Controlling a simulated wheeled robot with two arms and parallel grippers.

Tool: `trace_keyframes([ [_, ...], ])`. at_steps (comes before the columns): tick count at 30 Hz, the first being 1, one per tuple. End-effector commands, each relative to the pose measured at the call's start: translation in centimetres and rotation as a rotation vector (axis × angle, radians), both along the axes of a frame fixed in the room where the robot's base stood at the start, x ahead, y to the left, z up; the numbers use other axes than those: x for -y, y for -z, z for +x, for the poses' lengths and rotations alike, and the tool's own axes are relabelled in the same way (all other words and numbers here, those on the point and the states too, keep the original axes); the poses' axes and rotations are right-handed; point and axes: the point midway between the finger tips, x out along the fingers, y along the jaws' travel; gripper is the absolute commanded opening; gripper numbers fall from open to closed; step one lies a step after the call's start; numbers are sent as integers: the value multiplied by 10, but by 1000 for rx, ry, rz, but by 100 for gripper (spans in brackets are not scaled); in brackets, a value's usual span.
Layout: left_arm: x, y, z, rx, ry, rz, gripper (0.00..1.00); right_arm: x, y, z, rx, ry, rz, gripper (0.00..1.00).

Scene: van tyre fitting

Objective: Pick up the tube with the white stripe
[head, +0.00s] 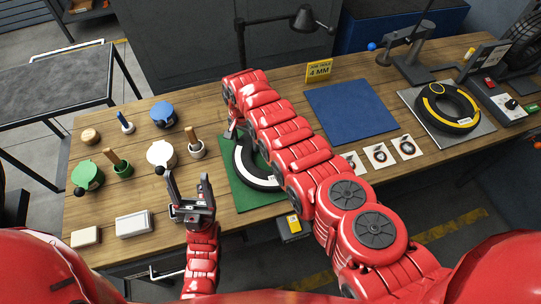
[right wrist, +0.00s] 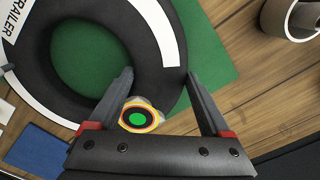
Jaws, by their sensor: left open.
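The black tube with the white stripe (head: 243,160) lies on a green mat (head: 239,187), partly hidden by my right arm. In the right wrist view the tube (right wrist: 38,70) fills the upper left, with "TRAILER" lettering on its white band. My right gripper (right wrist: 160,74) is open, one fingertip near the tube's inner edge and the other near its outer edge. I cannot tell its height or whether it touches. A small round disc with a green centre (right wrist: 139,118) shows between its fingers. My left gripper (head: 193,190) is open and empty, left of the mat.
A tube with a yellow stripe (head: 446,107) lies on a grey plate at the right. A blue mat (head: 350,108) is clear. Several pots and lids stand at the left, including a white lidded pot (head: 160,154) and a cup with a brush (head: 196,150). Three cards (head: 380,154) lie near the front.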

Motion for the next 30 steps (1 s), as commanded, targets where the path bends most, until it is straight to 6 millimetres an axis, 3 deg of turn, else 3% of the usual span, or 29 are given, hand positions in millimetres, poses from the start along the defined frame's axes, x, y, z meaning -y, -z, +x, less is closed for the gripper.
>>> trace_keyframes([
  [2,0,0,0,0,0,0,69,0,0,0,0,0,0,66],
  [13,0,0,0,0,0,0,69,0,0,0,1,0,0,0],
  [23,0,-5,0,0,0,0,69,0,-6,0,1,1,0,0],
  [26,0,-13,0,0,0,0,69,0,-15,1,1,1,0,0],
  [30,0,-38,0,0,0,0,69,0,-45,2,5,1,2,0],
])
